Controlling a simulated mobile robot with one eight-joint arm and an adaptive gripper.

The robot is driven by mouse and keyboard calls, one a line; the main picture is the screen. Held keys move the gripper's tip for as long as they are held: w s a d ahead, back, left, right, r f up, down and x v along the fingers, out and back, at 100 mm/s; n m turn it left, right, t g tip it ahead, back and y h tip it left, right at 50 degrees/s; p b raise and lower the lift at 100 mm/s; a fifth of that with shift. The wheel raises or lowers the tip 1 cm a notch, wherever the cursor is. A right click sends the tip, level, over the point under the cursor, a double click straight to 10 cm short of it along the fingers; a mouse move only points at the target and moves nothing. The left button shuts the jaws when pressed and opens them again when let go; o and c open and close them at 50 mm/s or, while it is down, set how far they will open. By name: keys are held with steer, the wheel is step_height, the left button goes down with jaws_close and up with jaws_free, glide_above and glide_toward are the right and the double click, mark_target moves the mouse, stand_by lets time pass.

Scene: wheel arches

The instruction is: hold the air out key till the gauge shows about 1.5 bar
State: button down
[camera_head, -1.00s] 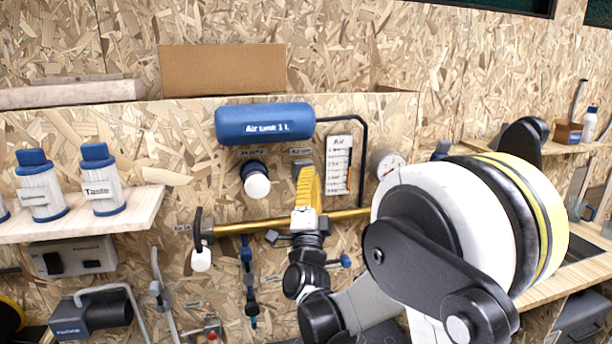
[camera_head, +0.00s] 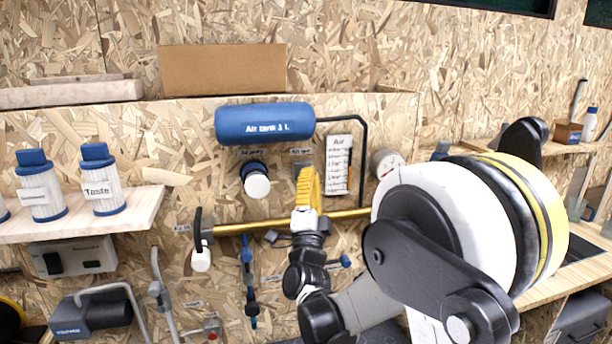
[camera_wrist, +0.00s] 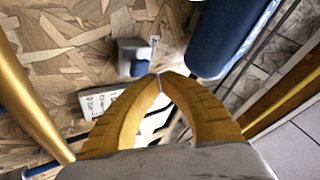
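The air out key is on a small grey block (camera_head: 303,163) on the wall board, below the blue air tank (camera_head: 264,124). The round gauge (camera_head: 384,160) is right of the printed air card (camera_head: 339,165). My arm covers part of the gauge, and its needle is too small to read.
A white-faced round knob (camera_head: 257,184) sits left of the key. A brass pipe (camera_head: 255,225) runs across below it. A black hose (camera_head: 365,150) goes down from the tank on the right.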

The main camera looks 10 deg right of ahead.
steer(key=shift+w, duration=0.1)
steer(key=shift+w, duration=0.35)
steer(key=shift+w, duration=0.55)
stand_by(0.6)
steer(key=shift+s, duration=0.15)
stand_by(1.3)
steer(key=shift+s+b, duration=0.35)
steer(key=shift+s, duration=0.45)
steer(key=s, duration=0.5)
stand_by(0.3)
